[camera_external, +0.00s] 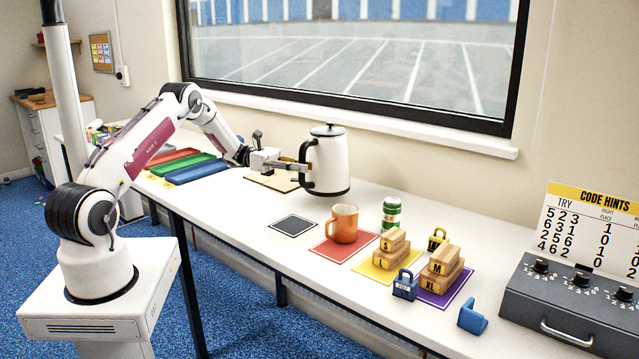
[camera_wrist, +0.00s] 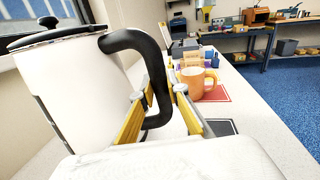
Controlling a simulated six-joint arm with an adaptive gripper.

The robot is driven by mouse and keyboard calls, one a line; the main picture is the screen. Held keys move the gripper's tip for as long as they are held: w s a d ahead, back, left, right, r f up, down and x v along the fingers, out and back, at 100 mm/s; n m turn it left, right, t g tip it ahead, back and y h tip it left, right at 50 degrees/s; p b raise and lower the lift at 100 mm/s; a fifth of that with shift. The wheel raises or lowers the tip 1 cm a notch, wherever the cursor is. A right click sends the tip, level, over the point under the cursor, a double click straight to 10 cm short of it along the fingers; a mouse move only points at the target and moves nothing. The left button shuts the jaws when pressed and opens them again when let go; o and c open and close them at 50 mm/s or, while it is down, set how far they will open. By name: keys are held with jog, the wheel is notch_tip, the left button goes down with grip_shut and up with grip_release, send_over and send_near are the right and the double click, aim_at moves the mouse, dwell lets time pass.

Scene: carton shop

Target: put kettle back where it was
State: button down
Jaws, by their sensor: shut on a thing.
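The kettle (camera_external: 331,163) is white with a black lid, black base ring and black handle. It is upright near the back of the table, and I cannot tell whether its base touches the surface. My gripper (camera_external: 304,166) is shut on its handle from the left. In the wrist view the white kettle body (camera_wrist: 75,95) fills the left side, and the yellow fingers of my gripper (camera_wrist: 160,115) are on either side of the black handle. A light brown wooden board (camera_external: 272,181) lies on the table just left of the kettle, partly hidden under my gripper.
A black square (camera_external: 293,225) is empty. An orange mug (camera_external: 343,224) stands on a red mat (camera_external: 327,250), with a green can (camera_external: 391,213) behind. Wooden blocks (camera_external: 393,246), padlocks (camera_external: 405,285) and a dialed box (camera_external: 565,310) are to the right. Coloured trays (camera_external: 195,168) lie left.

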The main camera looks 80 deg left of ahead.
aim_at(302, 177)
dwell(0.4)
jog(key=shift+f, duration=1.85)
jog(key=c, duration=2)
grip_release()
jog(key=shift+f, duration=0.2)
jog(key=shift+r, duration=0.1)
jog(key=shift+v, duration=6)
